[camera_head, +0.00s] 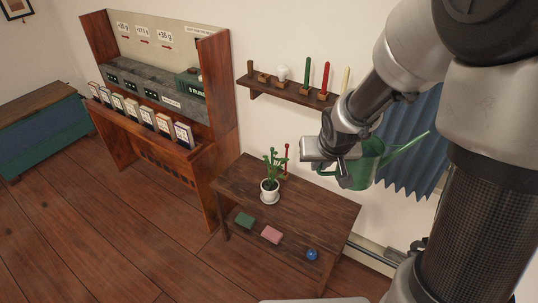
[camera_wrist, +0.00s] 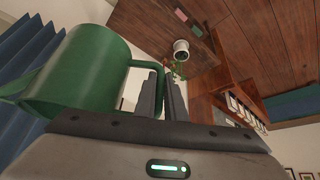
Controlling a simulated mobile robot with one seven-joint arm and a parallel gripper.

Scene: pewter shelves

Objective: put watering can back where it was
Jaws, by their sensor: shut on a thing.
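The green watering can (camera_head: 361,171) hangs in the air from my gripper (camera_head: 342,168), to the right of the small wooden table. Its long spout points up to the right in the head view. In the wrist view the can (camera_wrist: 95,65) fills the upper left, and its handle passes between the two fingers of my gripper (camera_wrist: 161,95). The gripper is shut on the handle. The wooden table (camera_head: 318,201) has a potted plant (camera_head: 270,188) on its top. The plant's white pot also shows in the wrist view (camera_wrist: 181,51).
A wall shelf (camera_head: 290,91) with several candles is above the table. A tall wooden stand (camera_head: 222,80) holds several boxes at left. Below the tabletop lie a green block (camera_head: 244,220), a pink block (camera_head: 271,235) and a blue ball (camera_head: 311,254). The tabletop's right part is clear.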

